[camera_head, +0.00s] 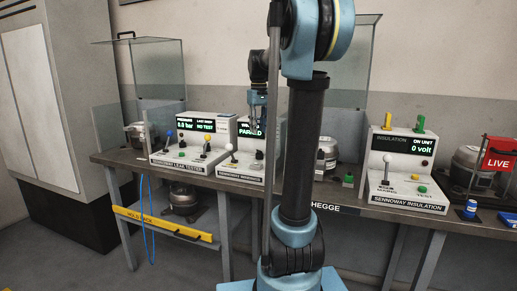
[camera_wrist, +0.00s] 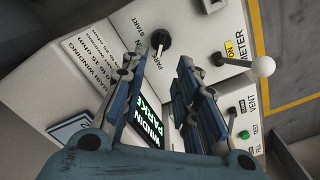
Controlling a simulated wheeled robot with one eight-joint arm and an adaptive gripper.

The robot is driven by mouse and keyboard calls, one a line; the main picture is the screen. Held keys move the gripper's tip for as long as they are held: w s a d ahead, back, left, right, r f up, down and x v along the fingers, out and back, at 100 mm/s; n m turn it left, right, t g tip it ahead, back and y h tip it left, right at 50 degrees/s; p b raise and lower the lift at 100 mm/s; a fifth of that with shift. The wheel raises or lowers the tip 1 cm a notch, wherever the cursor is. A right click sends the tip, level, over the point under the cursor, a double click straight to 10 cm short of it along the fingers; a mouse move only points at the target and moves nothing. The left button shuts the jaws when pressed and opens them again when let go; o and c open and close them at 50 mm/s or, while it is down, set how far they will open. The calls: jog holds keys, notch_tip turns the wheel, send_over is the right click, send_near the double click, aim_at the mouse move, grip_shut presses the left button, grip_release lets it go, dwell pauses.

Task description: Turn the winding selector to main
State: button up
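The winding tester (camera_head: 240,168) is a white box in the middle of the bench, partly hidden by my arm. Its screen (camera_wrist: 154,125) reads "WINDING PARKED", partly covered in the wrist view. The winding selector (camera_wrist: 160,40) is a black knob on its panel, with "PARK" and "START" legible beside it; the legend between them is mostly hidden. Which mark the knob points to is hard to tell. My gripper (camera_wrist: 162,56) is open and empty, its two blue fingers apart, with the knob just beyond the tips. In the head view my gripper (camera_head: 257,124) hangs above the panel.
A white-balled lever (camera_wrist: 262,66) marked "METER" and "ON" stands beside the selector. The leak tester (camera_head: 185,155) adjoins on the left. The insulation tester (camera_head: 400,180) stands right, with a red "LIVE" flag (camera_head: 499,153) nearby. Glass guards rise behind.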

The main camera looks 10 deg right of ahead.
aim_at(259, 154)
notch_tip(259, 154, down, 9)
jog(key=shift+r, duration=0.1)
dwell(0.3)
grip_shut()
